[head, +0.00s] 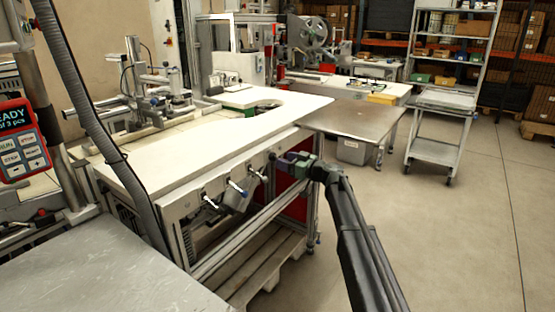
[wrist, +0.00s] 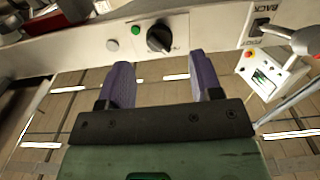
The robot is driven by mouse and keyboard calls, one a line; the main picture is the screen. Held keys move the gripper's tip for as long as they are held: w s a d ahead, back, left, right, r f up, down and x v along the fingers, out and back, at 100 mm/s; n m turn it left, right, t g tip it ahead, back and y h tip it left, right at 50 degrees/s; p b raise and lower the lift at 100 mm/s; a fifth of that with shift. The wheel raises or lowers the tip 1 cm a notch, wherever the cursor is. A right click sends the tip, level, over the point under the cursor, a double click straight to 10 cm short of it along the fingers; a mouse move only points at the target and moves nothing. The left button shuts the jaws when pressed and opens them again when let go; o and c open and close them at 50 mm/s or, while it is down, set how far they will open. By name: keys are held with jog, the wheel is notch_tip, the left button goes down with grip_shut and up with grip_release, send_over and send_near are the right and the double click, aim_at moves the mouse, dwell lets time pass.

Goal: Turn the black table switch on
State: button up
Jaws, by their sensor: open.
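The black table switch (wrist: 159,38) is a round rotary knob on a pale plate on the table's front panel, seen at the top middle of the wrist view. A green button (wrist: 135,30) sits just left of it. My gripper (wrist: 160,72) is open and empty, its two purple fingers apart. The knob lies beyond the gap between the fingertips, and I see no contact. In the head view my gripper (head: 279,161) is close to the front panel, near the right end of the white table (head: 190,155). The switch cannot be made out there.
Several levers (head: 236,186) stick out of the front panel left of my gripper. A rail frame and pallet (head: 262,270) are below. A metal-topped table (head: 355,119) stands to the right. In the wrist view a white control box (wrist: 268,75) is at right. Open floor lies right.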

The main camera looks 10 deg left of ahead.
aim_at(274, 157)
jog(key=x, duration=0.4)
jog(key=shift+w+a, duration=0.1)
jog(key=c, duration=0.9)
